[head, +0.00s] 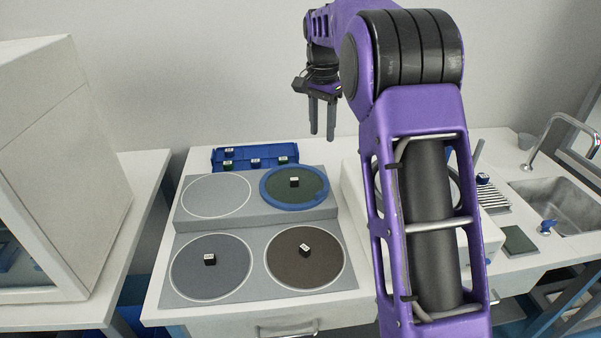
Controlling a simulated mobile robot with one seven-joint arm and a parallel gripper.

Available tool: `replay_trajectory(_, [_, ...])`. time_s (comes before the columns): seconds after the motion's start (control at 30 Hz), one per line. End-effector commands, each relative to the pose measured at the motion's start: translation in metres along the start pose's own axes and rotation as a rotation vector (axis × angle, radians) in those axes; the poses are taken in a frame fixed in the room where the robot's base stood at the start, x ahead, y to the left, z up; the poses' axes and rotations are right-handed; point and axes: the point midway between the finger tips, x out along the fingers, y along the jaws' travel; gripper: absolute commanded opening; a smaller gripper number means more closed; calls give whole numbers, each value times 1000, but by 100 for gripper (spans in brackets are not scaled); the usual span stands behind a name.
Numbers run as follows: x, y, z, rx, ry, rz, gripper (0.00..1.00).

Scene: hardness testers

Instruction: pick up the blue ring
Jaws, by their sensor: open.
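The blue ring (265,196) lies on the raised back step of the grey stand, at the back right. It lies around a dark green disc (310,184) that has a small black block with a white top (294,182) on it. My gripper (322,134) is up in the air behind and to the right of the ring in the picture, fingers pointing down. Its fingers are apart with nothing seen between them. The ring's whole outline shows, clear of the gripper.
The grey stepped stand (257,234) carries other round pads, two with small blocks. A blue tray (218,163) with small blocks stands behind it. A sink (570,206) with a tap is at the right. A white cabinet (60,150) stands at the left. My arm hides part of the right-hand bench.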

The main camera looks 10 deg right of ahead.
Motion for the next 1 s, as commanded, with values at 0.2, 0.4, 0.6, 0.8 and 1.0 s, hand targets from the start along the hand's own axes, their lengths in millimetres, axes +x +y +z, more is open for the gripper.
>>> replay_trajectory(0.2, [26,5,6,25,-66,12,48])
replay_trajectory(0.4, [68,6,8,24,-64,13,48])
replay_trajectory(0.6, [109,6,10,23,-61,12,48])
replay_trajectory(0.8, [131,6,10,23,-59,10,48])
replay_trajectory(1.0, [141,6,11,23,-59,11,48])
